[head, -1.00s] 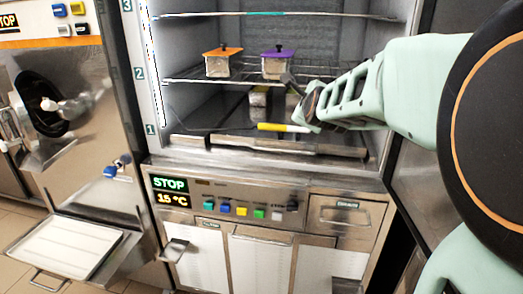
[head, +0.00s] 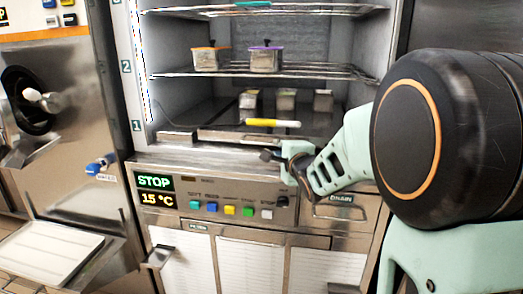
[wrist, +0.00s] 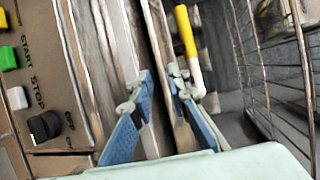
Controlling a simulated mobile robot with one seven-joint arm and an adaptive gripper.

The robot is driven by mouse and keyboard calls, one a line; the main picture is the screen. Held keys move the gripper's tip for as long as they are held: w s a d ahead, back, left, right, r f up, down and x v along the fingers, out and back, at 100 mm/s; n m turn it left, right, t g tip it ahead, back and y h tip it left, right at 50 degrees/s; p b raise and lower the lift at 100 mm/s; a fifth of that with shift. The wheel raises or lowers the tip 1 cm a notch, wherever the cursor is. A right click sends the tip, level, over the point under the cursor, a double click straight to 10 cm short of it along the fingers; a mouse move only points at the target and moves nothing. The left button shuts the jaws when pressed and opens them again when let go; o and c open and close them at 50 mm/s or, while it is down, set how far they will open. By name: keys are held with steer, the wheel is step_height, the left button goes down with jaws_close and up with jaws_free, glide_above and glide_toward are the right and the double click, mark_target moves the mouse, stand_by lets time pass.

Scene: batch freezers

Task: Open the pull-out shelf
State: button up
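The freezer cabinet stands open, with wire shelves above and a dark flat shelf (head: 215,114) at the level marked 1. I take this as the pull-out shelf. It has a steel bar along its front edge (head: 240,135). My gripper (head: 275,156) is at the right part of that front edge, just above the control panel. In the wrist view my gripper (wrist: 160,88) has its two blue-padded fingers apart, with a steel edge running between them. I cannot tell whether either finger touches it. My gripper hides part of the front edge in the head view.
A yellow-handled tool (head: 273,123) lies on the dark shelf, close behind the bar. Small containers stand further back. Lidded tubs (head: 265,58) stand on the wire shelf above. The control panel (head: 230,200) with buttons and a knob is directly below. A machine stands at left.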

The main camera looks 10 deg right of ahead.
steer(key=shift+b+x, duration=0.3)
steer(key=shift+x, duration=2)
jaws_close()
